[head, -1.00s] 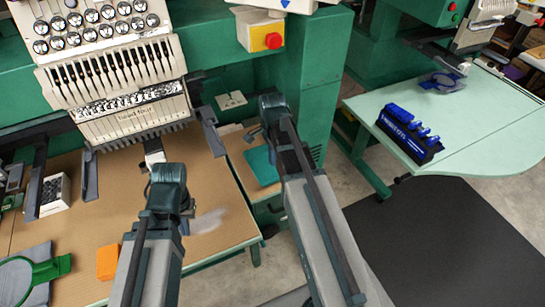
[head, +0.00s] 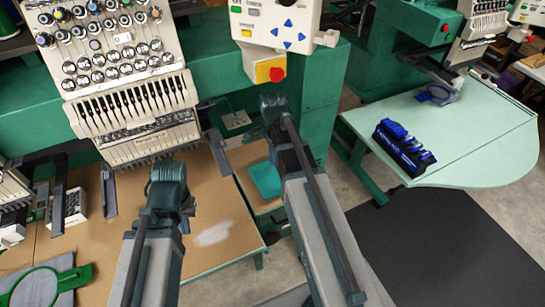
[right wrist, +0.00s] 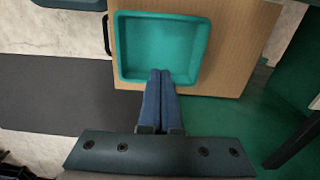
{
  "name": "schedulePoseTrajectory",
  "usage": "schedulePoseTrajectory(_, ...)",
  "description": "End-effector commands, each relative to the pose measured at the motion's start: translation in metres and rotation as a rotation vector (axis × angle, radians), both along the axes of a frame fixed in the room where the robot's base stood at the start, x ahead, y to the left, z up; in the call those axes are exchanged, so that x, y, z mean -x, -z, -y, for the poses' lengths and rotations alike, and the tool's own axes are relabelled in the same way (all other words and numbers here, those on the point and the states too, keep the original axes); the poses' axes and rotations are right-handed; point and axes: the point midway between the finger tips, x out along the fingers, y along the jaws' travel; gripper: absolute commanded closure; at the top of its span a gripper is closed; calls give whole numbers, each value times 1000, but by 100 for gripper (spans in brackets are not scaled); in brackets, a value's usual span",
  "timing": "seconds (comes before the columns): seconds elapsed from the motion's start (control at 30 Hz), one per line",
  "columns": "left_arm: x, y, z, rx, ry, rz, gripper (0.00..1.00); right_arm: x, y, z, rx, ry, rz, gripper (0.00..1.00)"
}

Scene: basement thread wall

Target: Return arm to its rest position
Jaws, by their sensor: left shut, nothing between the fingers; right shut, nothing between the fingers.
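My left gripper (head: 170,178) is above the tan table in the head view. Its fingers are mostly hidden behind its own wrist, and nothing shows in its grasp. My right gripper (head: 270,108) is further right, in front of the green machine body; its fingertips are hard to make out there. In the right wrist view, the right gripper's two blue fingers (right wrist: 160,75) are together and empty. They point at the near rim of an empty teal tray (right wrist: 162,45); the height gap cannot be told. The tray also shows in the head view (head: 264,180).
An embroidery machine head (head: 125,95) stands close behind my left gripper. A control panel with a red button (head: 277,74) juts out at top centre. A pale green table (head: 480,150) with a blue rack (head: 403,147) is at right. Dark floor mat (head: 445,245) is clear.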

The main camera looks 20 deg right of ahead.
Motion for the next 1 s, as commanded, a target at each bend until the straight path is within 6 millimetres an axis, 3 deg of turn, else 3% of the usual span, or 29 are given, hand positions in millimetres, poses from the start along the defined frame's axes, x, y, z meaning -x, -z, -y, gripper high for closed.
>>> schedulePoseTrajectory(0.37, 0, -5, 0, 0, 0, 0, 100, 0, -4, 0, 0, -1, 0, 100)
schedulePoseTrajectory(0.47, 0, -5, 0, 0, 0, 0, 100, 4, -4, -9, 2, -53, -2, 100)
schedulePoseTrajectory(0.57, 0, -5, 0, 0, 0, 0, 100, 16, -5, -37, 9, -241, -10, 100)
schedulePoseTrajectory(0.8, 0, -5, 0, 0, 0, 0, 100, 71, -5, -132, 36, -1008, -51, 100)
schedulePoseTrajectory(1.0, 0, -5, 0, 0, 0, 0, 100, 115, -6, -181, 49, -1540, -90, 100)
